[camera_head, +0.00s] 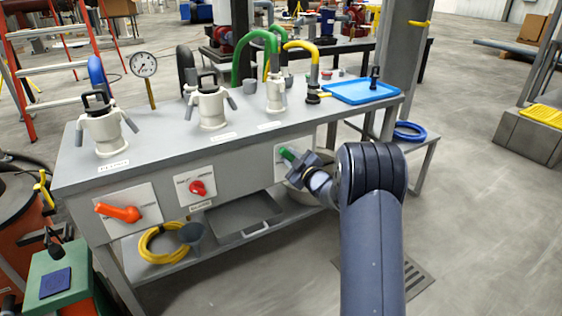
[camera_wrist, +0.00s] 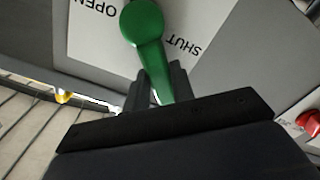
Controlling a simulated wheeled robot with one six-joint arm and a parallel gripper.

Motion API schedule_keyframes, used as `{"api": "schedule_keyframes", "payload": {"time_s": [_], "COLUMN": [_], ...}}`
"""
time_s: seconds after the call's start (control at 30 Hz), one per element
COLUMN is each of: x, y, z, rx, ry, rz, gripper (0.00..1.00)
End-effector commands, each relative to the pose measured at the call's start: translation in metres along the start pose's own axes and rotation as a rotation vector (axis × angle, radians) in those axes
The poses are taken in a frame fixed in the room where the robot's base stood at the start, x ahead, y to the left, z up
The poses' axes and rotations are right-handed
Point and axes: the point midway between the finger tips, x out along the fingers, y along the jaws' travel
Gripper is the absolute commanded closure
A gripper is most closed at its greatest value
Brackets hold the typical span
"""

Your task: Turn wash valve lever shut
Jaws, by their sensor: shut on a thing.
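A green lever (camera_head: 287,153) is mounted on a white plate at the right end of the bench's front panel. In the wrist view the green lever (camera_wrist: 143,24) has a round hub, and its handle runs down between my fingers. The plate (camera_wrist: 90,40) reads OPEN at upper left and SHUT at right, both upside down; the handle lies close to the SHUT word. My gripper (camera_wrist: 160,88) is shut on the handle's end. In the head view my gripper (camera_head: 302,162) meets the lever from the right, and the plate's lettering is mostly hidden or too small to read.
On the same panel are an orange lever (camera_head: 118,212) and a red knob (camera_head: 197,187). Hoses and pale fittings (camera_head: 211,105) stand on the bench top beside a blue tray (camera_head: 360,91). A grey tray (camera_head: 243,215) sits on the shelf below.

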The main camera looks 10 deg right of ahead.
Motion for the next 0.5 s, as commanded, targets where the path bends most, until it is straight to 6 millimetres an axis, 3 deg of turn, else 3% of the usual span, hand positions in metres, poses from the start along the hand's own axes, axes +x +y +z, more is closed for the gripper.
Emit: {"api": "schedule_keyframes", "payload": {"time_s": [0.5], "x": [0.0001], "y": [-0.0011], "z": [0.0037], "rx": [-0.08], "ry": [0.0], "rz": [-0.002], "gripper": [1.0]}}
